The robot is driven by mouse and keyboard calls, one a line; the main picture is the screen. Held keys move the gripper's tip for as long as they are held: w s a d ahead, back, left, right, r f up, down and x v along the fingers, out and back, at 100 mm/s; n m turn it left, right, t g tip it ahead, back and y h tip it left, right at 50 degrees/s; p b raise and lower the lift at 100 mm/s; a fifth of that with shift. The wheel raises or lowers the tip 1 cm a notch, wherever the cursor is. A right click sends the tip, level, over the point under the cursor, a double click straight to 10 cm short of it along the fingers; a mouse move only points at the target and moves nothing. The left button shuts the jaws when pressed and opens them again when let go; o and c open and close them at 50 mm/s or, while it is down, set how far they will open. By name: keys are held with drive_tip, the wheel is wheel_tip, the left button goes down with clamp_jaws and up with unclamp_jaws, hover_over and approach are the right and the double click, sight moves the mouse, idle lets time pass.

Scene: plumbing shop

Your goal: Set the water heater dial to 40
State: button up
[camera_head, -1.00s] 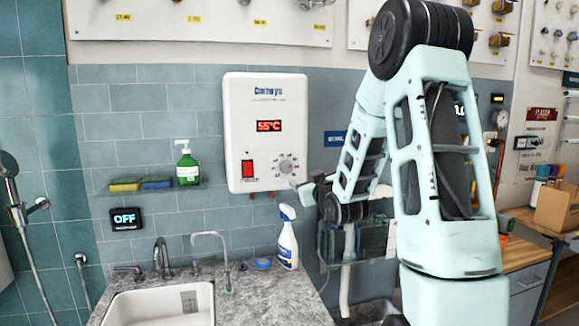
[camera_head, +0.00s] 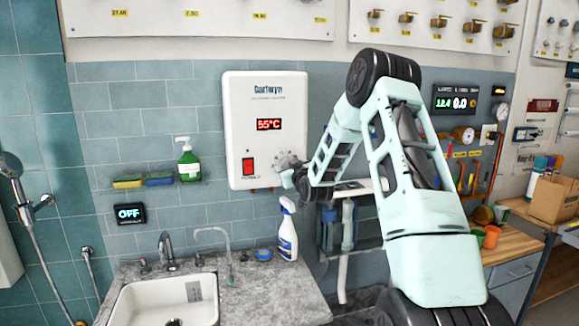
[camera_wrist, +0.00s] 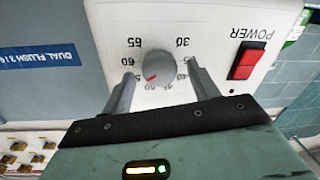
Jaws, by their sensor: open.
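The white water heater (camera_head: 265,100) hangs on the tiled wall, its red display (camera_head: 269,124) reading 55°C. Its grey round dial (camera_head: 287,160) is at the lower right, partly covered by my gripper (camera_head: 296,176) in the head view. My gripper (camera_wrist: 160,69) is open, one finger on each side of the dial. A gap shows between each finger and the knob; I cannot tell the depth.
A red power switch (camera_head: 248,167) sits on the heater left of the dial. Below are a spray bottle (camera_head: 287,230), a tap (camera_head: 226,252) and a sink (camera_head: 135,302). A shelf to the left holds a green soap bottle (camera_head: 189,160) and sponges.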

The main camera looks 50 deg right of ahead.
drive_tip(key=c, duration=1)
drive_tip(key=shift+o, duration=0.2)
drive_tip(key=shift+f+n+b, duration=0.15)
drive_tip(key=shift+n+b, duration=0.15)
drive_tip(key=shift+b, duration=0.3)
